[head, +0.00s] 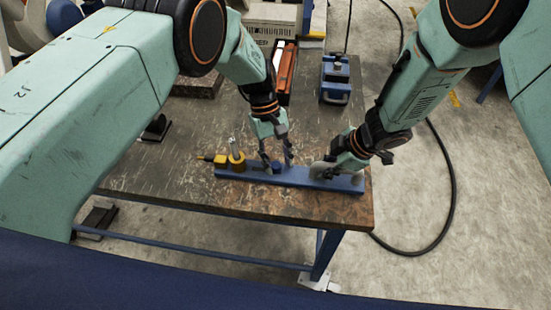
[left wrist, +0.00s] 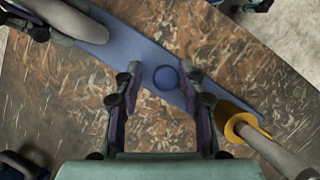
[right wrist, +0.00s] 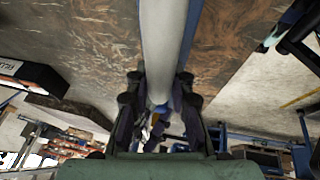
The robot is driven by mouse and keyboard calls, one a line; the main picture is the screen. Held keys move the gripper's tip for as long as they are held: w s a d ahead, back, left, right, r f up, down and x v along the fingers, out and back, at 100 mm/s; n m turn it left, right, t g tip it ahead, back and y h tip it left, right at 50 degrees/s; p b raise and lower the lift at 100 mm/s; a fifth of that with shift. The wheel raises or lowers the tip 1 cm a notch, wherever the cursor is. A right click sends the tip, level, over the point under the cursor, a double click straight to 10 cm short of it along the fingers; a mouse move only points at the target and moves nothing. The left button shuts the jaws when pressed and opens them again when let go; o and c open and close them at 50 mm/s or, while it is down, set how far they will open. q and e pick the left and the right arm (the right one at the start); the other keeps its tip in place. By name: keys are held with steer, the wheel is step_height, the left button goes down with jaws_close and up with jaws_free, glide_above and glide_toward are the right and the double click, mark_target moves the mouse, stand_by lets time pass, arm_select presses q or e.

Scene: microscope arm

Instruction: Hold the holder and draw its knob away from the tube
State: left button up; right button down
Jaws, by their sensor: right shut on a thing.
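The holder is a long blue bar (head: 300,179) lying along the table's front edge. A round blue knob (left wrist: 167,78) stands on its middle, also visible in the head view (head: 276,169). My left gripper (left wrist: 160,72) points down above it, open; the knob appears between its fingers, with gaps. A yellow ring (left wrist: 240,125) surrounds a pale tube (left wrist: 277,155) at the bar's left end in the head view. My right gripper (head: 325,168) is shut on the grey rounded post (right wrist: 167,45) at the bar's right end. The fingers hide part of this post.
A yellow piece with a dark tip (head: 212,160) sits left of the ring. A blue device (head: 336,80) and an orange-red box (head: 286,72) stand further back on the worn table (head: 190,150). A black cable (head: 452,185) lies on the floor at right.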

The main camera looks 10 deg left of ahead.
arm_select(q)
steer(key=shift+o, duration=0.7)
arm_select(e)
steer(key=shift+w+r, duration=0.1)
arm_select(q)
steer(key=v, duration=1.2)
steer(key=shift+d, duration=0.1)
arm_select(e)
steer(key=c, duration=1.1)
jaws_free()
steer(key=shift+d, duration=0.1)
